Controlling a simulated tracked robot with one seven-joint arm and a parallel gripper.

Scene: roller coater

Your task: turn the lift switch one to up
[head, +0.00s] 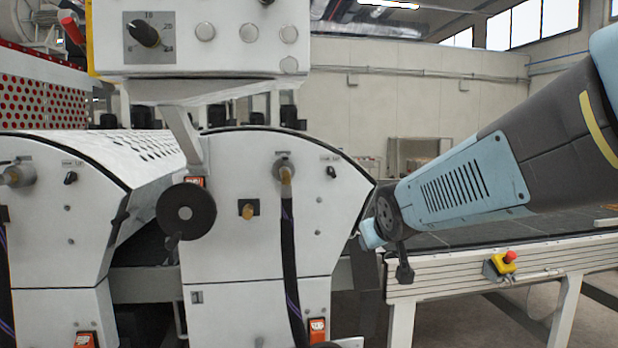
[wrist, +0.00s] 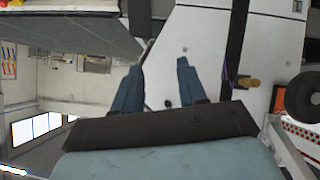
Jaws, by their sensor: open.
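In the head view a small black rotary switch (head: 331,171) sits on the upper right of the nearer white side panel, under a small label. A similar black switch (head: 70,177) sits on the left panel. The labels are too small to read, so I cannot tell which is lift switch one. My gripper (wrist: 160,66) is open and empty in the wrist view, its two blue fingers apart in front of the white panel. In the head view my arm's end is right of the nearer panel.
A black hose (head: 289,255) hangs from a fitting left of the nearer switch. A brass fitting (head: 247,209) and a black handwheel (head: 187,212) stick out further left. A conveyor with a red emergency stop (head: 509,256) runs to the right.

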